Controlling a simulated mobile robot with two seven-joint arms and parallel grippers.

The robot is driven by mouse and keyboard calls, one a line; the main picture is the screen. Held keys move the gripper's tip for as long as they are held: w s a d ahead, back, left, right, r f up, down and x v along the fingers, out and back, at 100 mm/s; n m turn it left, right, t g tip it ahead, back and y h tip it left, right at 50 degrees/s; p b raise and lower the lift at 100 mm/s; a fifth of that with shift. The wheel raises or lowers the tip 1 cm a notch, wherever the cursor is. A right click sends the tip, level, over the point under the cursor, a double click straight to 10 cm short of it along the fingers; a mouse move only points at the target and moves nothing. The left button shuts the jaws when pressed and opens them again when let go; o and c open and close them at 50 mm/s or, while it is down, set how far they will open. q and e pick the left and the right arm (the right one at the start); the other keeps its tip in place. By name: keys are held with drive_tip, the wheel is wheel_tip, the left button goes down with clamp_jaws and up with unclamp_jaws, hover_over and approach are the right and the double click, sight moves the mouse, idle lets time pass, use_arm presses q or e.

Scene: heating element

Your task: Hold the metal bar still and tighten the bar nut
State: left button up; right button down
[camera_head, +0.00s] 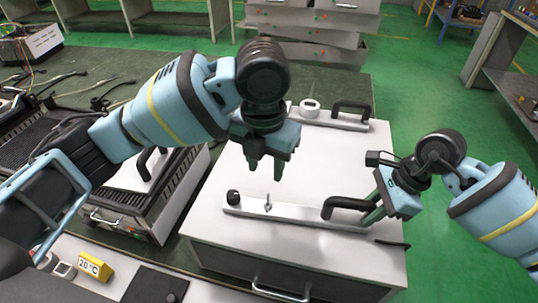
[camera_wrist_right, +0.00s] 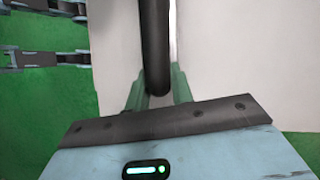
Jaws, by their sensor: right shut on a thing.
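The pale metal bar (camera_head: 300,215) lies across the near part of a white box top. It carries a black knob (camera_head: 233,197) at its left end, a small upright bar nut (camera_head: 268,203) beside it, and a black handle (camera_head: 345,204) at its right end. My right gripper (camera_head: 374,208) is shut on this handle from the right. In the right wrist view the handle (camera_wrist_right: 154,45) runs between the green fingertips (camera_wrist_right: 158,88). My left gripper (camera_head: 265,172) points down, open and empty, above and behind the bar nut, apart from it.
The white box (camera_head: 230,162) has a second bar (camera_head: 335,121) with a handle at its back. A black-grilled unit (camera_head: 150,195) stands to its left. A yellow 20 °C sign (camera_head: 95,267) and a dark plate (camera_head: 155,285) are at the front left.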

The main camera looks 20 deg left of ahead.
drive_tip(key=c, duration=1.1)
unclamp_jaws()
drive_tip(key=shift+c, duration=0.2)
drive_tip(key=v, duration=1.2)
drive_tip(key=shift+f, duration=0.15)
